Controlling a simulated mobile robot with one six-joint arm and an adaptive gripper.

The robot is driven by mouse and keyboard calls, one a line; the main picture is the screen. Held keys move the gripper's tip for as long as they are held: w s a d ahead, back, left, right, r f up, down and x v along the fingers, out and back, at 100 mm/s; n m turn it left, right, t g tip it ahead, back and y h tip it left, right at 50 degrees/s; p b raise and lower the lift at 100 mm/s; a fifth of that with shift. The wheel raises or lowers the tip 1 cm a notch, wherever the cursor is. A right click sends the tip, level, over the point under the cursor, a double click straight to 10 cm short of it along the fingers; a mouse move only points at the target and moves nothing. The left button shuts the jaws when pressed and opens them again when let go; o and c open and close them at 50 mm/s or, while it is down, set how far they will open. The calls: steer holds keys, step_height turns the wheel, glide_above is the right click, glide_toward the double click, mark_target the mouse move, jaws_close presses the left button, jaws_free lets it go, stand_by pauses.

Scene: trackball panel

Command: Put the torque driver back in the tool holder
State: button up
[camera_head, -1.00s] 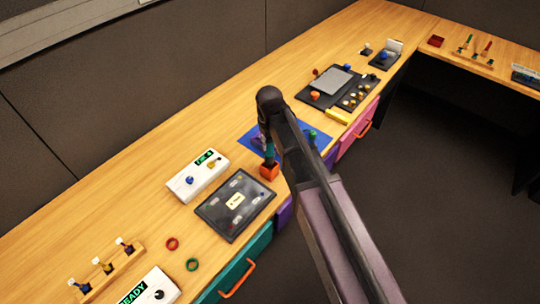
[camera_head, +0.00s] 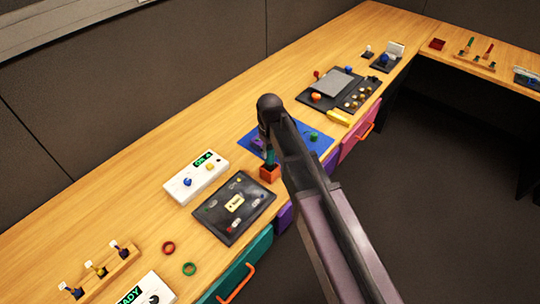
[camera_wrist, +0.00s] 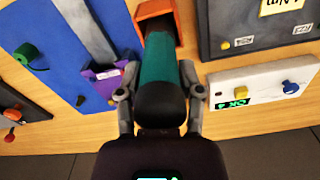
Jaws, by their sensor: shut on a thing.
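The torque driver has a teal handle with a dark rounded end; its handle (camera_wrist: 165,65) fills the middle of the wrist view. My gripper (camera_wrist: 160,93) is shut on it, one finger on each side. The tool holder is an orange-red square block (camera_head: 270,173) at the table's front edge in the head view. It also shows at the top of the wrist view (camera_wrist: 155,9). The driver (camera_head: 269,157) stands roughly upright over the holder, its lower end at or in the opening. How deep it sits is hidden by the handle.
A white box (camera_head: 188,186) with an "OK 4" display and a black panel (camera_head: 211,218) stand left of the holder. A blue mat (camera_head: 318,148) with a purple piece and a green knob lies beside it. Red and green rings (camera_head: 168,247) lie farther left.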

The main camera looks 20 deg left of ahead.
steer(key=shift+f, duration=0.45)
steer(key=shift+f+b, duration=0.1)
steer(key=shift+b, duration=0.2)
steer(key=o, duration=1.1)
steer(key=shift+o, duration=0.2)
step_height(320, 180, up, 12)
steer(key=p, duration=1.2)
steer(key=shift+d, duration=0.15)
steer(key=s+d+m, duration=0.2)
steer(key=d+m, duration=0.3)
steer(key=d, duration=1.3)
steer(key=s+d+m, duration=0.3)
steer(key=d+m, duration=0.3)
steer(key=d, duration=1.2)
steer(key=shift+s+d, duration=0.25)
steer(key=shift+s, duration=0.1)
